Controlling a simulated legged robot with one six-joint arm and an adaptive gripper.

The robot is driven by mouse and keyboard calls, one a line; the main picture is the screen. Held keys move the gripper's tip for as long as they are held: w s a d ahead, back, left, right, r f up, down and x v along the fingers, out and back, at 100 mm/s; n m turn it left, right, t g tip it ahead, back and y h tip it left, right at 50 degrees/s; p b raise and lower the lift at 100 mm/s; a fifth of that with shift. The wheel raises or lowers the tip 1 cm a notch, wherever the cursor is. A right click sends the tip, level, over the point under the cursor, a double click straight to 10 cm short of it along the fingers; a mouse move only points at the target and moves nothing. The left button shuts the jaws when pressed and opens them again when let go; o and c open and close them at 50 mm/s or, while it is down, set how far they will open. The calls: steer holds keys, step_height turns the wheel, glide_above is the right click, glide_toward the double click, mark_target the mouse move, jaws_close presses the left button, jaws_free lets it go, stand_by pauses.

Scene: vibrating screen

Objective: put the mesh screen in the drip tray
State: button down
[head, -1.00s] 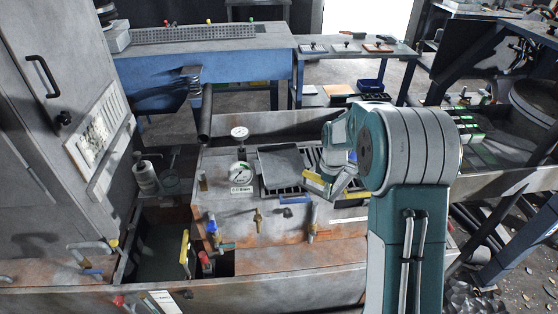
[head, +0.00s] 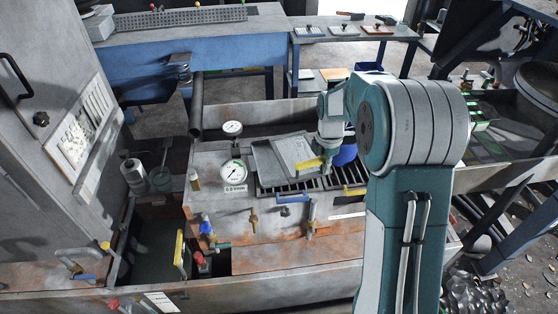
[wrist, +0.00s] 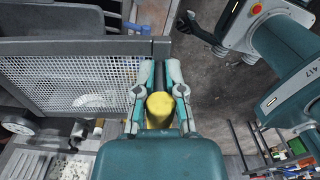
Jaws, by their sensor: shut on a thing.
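My gripper (head: 326,160) is shut on a yellow handle, which also shows between its fingers (wrist: 158,108) in the wrist view. The mesh screen (wrist: 85,80), a pale perforated sheet in a grey frame, extends left from the gripper there. In the head view a light grey panel (head: 295,150), seemingly this mesh screen, lies over or just above a flat grey tray (head: 262,160), seemingly the drip tray. The tray rests on a slatted grate on the machine top. I cannot tell whether screen and tray touch. My gripper and arm hide their right side.
Two round gauges (head: 233,172) stand left of the tray. Valves and a blue handle (head: 292,198) line the front edge of the grate (head: 330,182). A blue rounded object (head: 345,155) is close behind my gripper. A dark pipe (head: 196,105) stands at the back left.

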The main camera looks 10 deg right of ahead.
mark_target(301, 157)
steer(key=shift+m, duration=0.6)
steer(key=s+a, duration=0.1)
steer(key=a, duration=0.3)
steer(key=s+a, duration=0.1)
steer(key=a, duration=0.1)
steer(key=shift+s+a, duration=0.1)
steer(key=shift+s, duration=0.2)
steer(key=w+f, duration=0.1)
steer(key=w, duration=0.2)
steer(key=w+f, duration=0.1)
steer(key=w, duration=0.1)
steer(key=w+f, duration=0.2)
steer(key=w, duration=0.1)
steer(key=shift+w+d, duration=0.35)
steer(key=shift+d, duration=0.05)
steer(key=w+f, duration=0.2)
steer(key=f, duration=0.1)
steer(key=w+f, duration=0.1)
steer(key=w, duration=0.1)
steer(key=shift+a+f, duration=0.3)
steer(key=shift+f, duration=0.1)
steer(key=shift+w+d+f, duration=0.2)
steer(key=shift+w+f, duration=0.35)
steer(key=shift+f, duration=1.55)
steer(key=shift+a+f, duration=0.1)
steer(key=c, duration=0.7)
jaws_free()
